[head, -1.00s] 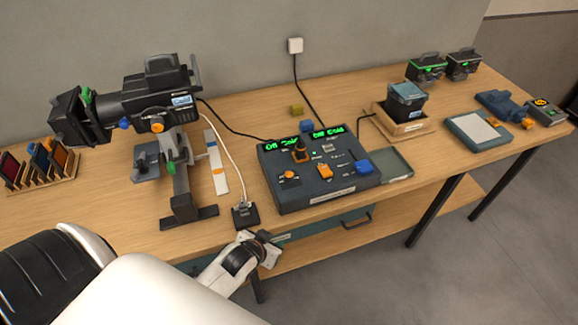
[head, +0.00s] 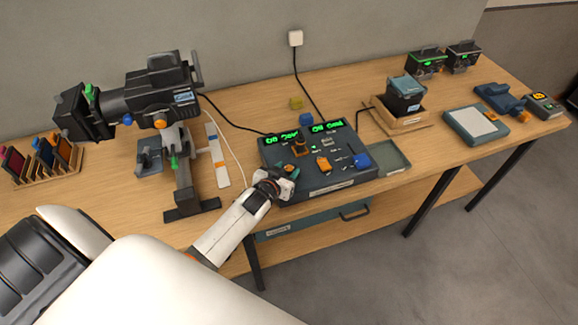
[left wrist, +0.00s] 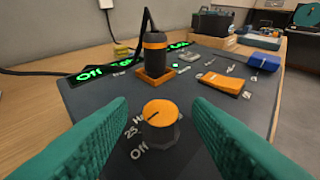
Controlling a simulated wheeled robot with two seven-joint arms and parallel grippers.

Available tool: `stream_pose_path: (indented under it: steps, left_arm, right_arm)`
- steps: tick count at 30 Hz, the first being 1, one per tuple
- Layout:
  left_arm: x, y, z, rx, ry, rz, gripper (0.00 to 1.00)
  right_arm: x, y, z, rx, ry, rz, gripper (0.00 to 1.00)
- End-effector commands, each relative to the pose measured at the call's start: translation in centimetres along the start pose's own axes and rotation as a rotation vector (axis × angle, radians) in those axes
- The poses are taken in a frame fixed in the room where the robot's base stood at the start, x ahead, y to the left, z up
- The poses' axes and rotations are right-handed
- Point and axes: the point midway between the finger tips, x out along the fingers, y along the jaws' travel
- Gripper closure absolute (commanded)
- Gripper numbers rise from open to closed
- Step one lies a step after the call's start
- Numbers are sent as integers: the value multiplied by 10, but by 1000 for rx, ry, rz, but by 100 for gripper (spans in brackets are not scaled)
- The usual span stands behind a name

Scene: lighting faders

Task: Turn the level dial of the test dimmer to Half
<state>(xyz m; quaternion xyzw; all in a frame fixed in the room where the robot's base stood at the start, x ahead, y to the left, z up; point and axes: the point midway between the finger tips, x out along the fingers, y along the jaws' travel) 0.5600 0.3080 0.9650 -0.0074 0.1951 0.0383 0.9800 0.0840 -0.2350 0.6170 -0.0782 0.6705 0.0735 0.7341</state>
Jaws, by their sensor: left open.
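The dark control console (head: 330,179) sits on the bench with two lit green displays. Its orange-topped dial (left wrist: 160,114) shows in the left wrist view, with the labels Off, 25 and part of an H word on its left side. A dark line on the dial's top slants toward the lower left, near those labels; the exact setting is hard to tell. My left gripper (head: 287,176) is at the console's front left corner. In the left wrist view its teal fingers (left wrist: 160,138) are open on either side of the dial, with visible gaps. My right gripper is not in view.
A black-and-orange upright knob (left wrist: 155,55) stands just behind the dial. An orange slider block (left wrist: 220,84) and a blue block (left wrist: 263,61) are to its right. A spotlight on a stand (head: 184,185) is left of my arm. A shallow tray (head: 390,158) lies right of the console.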

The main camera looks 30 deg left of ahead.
Motion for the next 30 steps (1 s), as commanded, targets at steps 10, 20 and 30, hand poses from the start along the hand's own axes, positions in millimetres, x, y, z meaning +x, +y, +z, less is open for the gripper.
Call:
stream_pose_path:
  steps: [10, 20, 30]
  left_arm:
    - [24, 0, 0, -2, 1, 0, 54]
    - [24, 0, -1, -1, 1, 0, 70]
    - [24, 0, 0, 4, 1, -7, 98]
  right_arm:
    - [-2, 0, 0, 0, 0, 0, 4]
    - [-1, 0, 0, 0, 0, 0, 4]
    - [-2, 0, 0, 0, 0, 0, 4]
